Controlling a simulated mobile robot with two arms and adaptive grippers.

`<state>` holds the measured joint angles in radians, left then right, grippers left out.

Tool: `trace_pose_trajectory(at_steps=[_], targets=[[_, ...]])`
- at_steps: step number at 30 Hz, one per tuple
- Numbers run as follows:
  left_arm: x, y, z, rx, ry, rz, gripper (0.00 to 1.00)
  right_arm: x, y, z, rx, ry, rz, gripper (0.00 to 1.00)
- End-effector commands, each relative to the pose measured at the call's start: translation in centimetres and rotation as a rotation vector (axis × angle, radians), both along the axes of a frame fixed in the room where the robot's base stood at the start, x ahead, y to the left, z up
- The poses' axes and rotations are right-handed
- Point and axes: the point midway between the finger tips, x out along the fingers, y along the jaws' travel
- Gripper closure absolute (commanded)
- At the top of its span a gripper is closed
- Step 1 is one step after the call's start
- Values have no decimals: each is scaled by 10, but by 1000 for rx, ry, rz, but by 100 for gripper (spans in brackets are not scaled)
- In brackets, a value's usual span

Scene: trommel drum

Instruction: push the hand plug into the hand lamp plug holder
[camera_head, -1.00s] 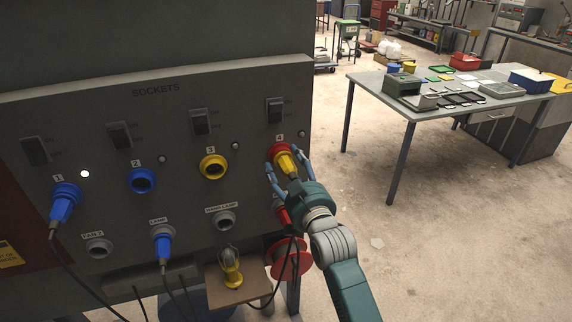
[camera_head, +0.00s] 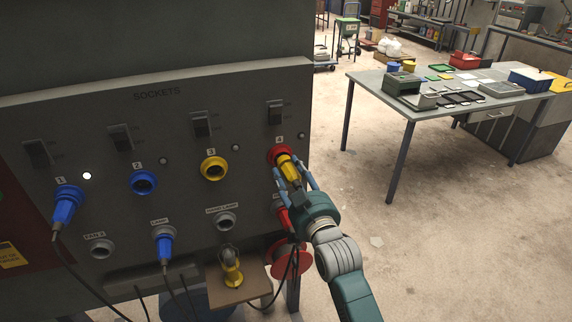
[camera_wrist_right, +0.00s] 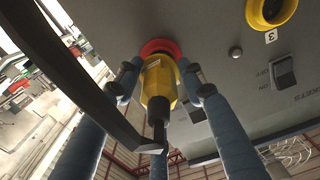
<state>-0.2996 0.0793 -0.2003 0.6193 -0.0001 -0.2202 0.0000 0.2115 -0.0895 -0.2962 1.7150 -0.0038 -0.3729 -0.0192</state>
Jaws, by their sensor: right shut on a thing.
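The hand plug is a yellow plug (camera_head: 287,166) with a dark cable end, at the red socket 4 (camera_head: 275,150). My right gripper (camera_head: 292,178) is shut on it, its blue fingers on either side. In the right wrist view the yellow plug (camera_wrist_right: 158,82) sits between the fingertips, with the red socket ring (camera_wrist_right: 160,46) right behind its front. I cannot tell how far its front is inside the socket. The hand lamp plug holder (camera_head: 225,221) is an empty grey ring under its label, lower left of socket 4. My left gripper is not in view.
Blue plugs fill socket 1 (camera_head: 66,206) and the lamp holder (camera_head: 164,244). Sockets 2 (camera_head: 143,182) and 3 (camera_head: 214,169) are empty. A red plug (camera_head: 281,217) and a red reel (camera_head: 290,262) are below socket 4.

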Motion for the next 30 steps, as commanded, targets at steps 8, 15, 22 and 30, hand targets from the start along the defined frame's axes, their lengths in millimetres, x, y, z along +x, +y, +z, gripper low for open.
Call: trace_pose_trajectory(at_steps=[8,15,22,30], targets=[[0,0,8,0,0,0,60,-11,-3,2,2,-2,1,100],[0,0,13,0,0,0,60,-20,-6,1,0,-1,0,100],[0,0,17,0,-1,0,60,-29,-9,2,1,-2,1,100],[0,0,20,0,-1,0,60,-35,-10,2,2,-3,1,100]])
